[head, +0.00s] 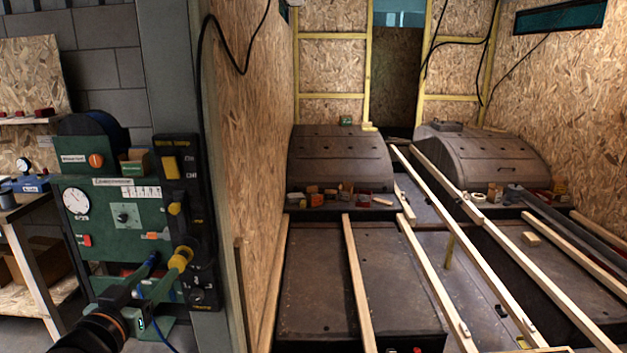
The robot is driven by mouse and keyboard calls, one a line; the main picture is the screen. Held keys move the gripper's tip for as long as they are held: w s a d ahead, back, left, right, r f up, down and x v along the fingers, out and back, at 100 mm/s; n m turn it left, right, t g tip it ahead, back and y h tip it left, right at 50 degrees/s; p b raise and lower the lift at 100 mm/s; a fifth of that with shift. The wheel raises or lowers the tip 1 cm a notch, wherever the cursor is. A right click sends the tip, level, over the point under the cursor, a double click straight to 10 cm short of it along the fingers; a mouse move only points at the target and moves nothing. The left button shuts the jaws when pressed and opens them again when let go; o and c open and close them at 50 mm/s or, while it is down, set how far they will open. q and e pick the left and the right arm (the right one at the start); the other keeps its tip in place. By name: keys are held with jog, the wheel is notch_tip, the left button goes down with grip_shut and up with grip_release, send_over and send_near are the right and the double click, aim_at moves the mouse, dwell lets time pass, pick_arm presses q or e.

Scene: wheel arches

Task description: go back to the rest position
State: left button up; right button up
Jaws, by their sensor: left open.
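My left gripper (164,266) shows at the lower left of the head view. Its arm comes in from the bottom left edge. Its two fingers are apart, with nothing seen between them. They point up in front of a green machine panel (118,212) and a black control box (183,190). A yellow part (181,256) shows at the tip of the right finger; I cannot tell whether they touch. My right gripper is not in view.
A grey post (176,60) and a chipboard wall (250,120) stand right of the panel. Beyond lie two dark wheel arches (340,160) (480,155) and long wooden battens (357,285) over the floor. A workbench (30,250) stands at far left.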

pick_arm(q)
jog(key=s+d+f+m+g+h, duration=0.1)
jog(key=s+d+f+g, duration=0.2)
jog(key=f, duration=0.9)
jog(key=s+d+f+g+h, duration=0.1)
jog(key=s+d+f, duration=0.3)
jog(key=f, duration=0.8)
jog(key=s+d+f+g, duration=0.1)
jog(key=s+d+f, duration=0.2)
jog(key=s+f, duration=0.4)
jog(key=s+d+f+m+g, duration=0.1)
jog(key=s+d+f+g, duration=0.1)
jog(key=s+f, duration=0.5)
jog(key=s+d, duration=0.1)
jog(key=s, duration=0.2)
jog(key=shift+s+d+f+g+h, duration=0.15)
jog(key=shift+d+f+g+h, duration=0.15)
jog(key=shift+d, duration=0.05)
